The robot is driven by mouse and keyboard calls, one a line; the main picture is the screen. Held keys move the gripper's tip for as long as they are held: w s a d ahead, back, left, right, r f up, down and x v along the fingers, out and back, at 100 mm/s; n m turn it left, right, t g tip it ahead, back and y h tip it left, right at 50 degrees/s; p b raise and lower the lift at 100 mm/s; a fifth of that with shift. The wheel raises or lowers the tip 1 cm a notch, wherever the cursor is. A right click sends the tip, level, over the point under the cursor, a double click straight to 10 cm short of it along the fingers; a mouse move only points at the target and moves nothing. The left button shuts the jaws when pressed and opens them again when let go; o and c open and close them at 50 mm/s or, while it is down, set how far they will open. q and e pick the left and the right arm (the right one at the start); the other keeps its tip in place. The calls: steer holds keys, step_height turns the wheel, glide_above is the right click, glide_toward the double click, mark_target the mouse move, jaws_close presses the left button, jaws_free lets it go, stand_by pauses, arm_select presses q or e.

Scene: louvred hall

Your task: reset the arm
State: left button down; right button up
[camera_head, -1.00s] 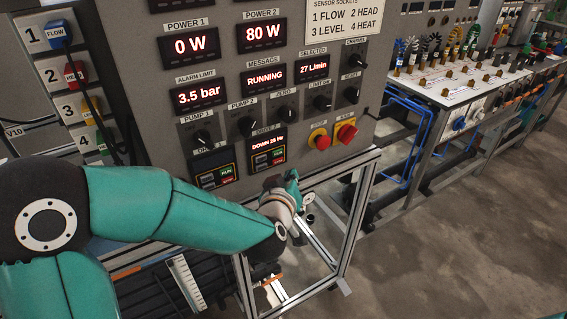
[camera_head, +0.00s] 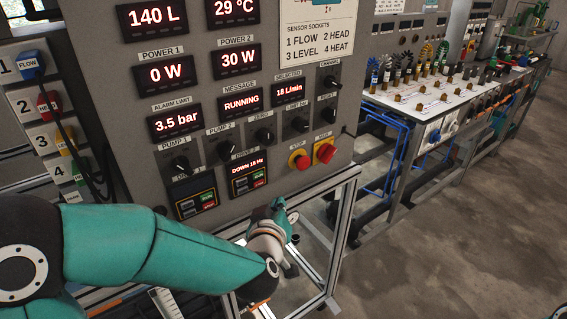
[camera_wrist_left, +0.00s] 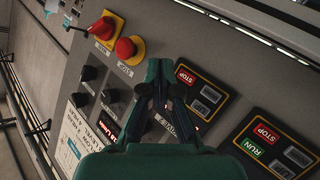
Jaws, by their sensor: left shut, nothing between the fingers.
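My left gripper (camera_head: 284,206) is shut and empty just below and in front of the grey control panel's (camera_head: 345,75) lower edge. In the left wrist view the closed fingers (camera_wrist_left: 161,78) show against the panel, between the red stop button (camera_wrist_left: 126,48) and a drive keypad (camera_wrist_left: 204,90). I cannot tell whether they touch it. My left arm (camera_head: 160,245) reaches in from the left. My right gripper is not in view.
The panel carries the red stop button (camera_head: 299,159), a red switch (camera_head: 325,152), black knobs and lit displays. Drive 2 (camera_head: 249,178) reads DOWN. A metal frame (camera_head: 345,225) stands below. A bench with cables (camera_head: 440,95) is at right. Floor (camera_head: 460,250) is clear.

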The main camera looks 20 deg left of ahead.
arm_select(q)
steer(key=s+a+f+m+g, duration=0.1)
steer(key=s+a+f+g, duration=0.1)
steer(key=f, duration=0.7)
steer(key=s+a+f+g+h, duration=0.1)
steer(key=s+f+g, duration=0.15)
steer(key=f, duration=0.65)
steer(key=s+a+f+m+g, duration=0.1)
steer(key=s+a+f+g, duration=0.15)
steer(key=f, duration=0.65)
steer(key=s+d+f+m+g+h, duration=0.1)
steer(key=s+d+f+g+h, duration=0.1)
steer(key=s+d+f, duration=0.3)
steer(key=s+d+f+m+g+h, duration=0.2)
steer(key=s+d+f+g+h, duration=0.1)
steer(key=s, duration=0.9)
steer(key=shift+s+d+f+g, duration=0.4)
steer(key=shift+d+f+g, duration=0.5)
